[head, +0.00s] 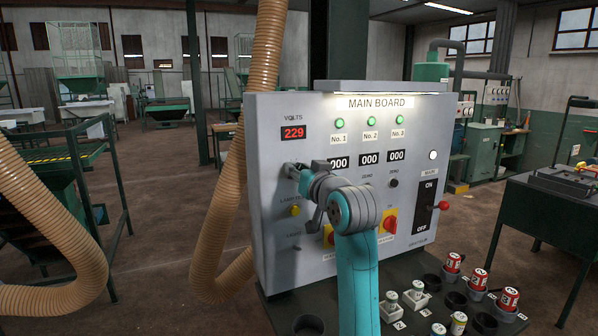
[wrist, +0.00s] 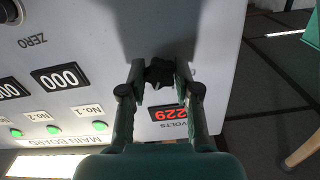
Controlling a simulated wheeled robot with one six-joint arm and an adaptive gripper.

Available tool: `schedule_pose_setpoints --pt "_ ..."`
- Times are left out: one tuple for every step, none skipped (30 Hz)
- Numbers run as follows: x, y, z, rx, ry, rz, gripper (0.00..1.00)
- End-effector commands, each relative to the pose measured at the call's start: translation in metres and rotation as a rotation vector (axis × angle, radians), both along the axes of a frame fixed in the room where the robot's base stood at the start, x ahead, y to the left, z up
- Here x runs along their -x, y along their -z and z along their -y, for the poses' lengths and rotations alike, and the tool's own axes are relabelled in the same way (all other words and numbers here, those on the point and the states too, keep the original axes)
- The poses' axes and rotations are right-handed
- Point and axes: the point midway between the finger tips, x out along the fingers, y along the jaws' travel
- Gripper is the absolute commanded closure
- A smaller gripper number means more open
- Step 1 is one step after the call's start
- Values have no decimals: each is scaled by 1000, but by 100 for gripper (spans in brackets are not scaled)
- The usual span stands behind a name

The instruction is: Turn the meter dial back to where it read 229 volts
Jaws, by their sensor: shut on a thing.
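The meter dial, a black knob (wrist: 160,72), sits on the grey panel under the VOLTS display. My gripper (wrist: 161,80) is shut on this knob, one finger on each side of it. In the head view my gripper (head: 293,169) reaches the panel's left part and hides most of the dial.
The MAIN BOARD panel (head: 262,215) carries three green lamps, 000 counters, a yellow button (head: 294,210), red-and-yellow switches (head: 390,224) and a black ON/OFF main switch (head: 426,207). Tan hoses (head: 232,185) hang at left. Red cans (head: 478,279) stand on the shelf below.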

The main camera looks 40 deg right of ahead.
Motion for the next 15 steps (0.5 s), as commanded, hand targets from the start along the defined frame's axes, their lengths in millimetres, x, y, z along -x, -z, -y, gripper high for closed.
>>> schedule_pose_setpoints --pt "0 0 0 21 0 -6 100" --pt "0 0 0 33 0 -9 100" --pt "0 0 0 49 0 -14 100" --pt "0 0 0 59 0 -17 100" --pt "0 0 0 67 0 -19 100" --pt "0 0 0 79 0 -23 100" --pt "0 0 0 85 0 -24 100" --pt "0 0 0 90 0 -26 100" --pt "0 0 0 97 0 -28 100" --pt "0 0 0 101 0 -29 100" --pt "0 0 0 104 0 -30 100" --pt "0 0 0 107 0 -31 100" --pt "0 0 0 109 0 -31 100" --pt "0 0 0 110 0 -32 100" --pt "0 0 0 110 0 -32 100"
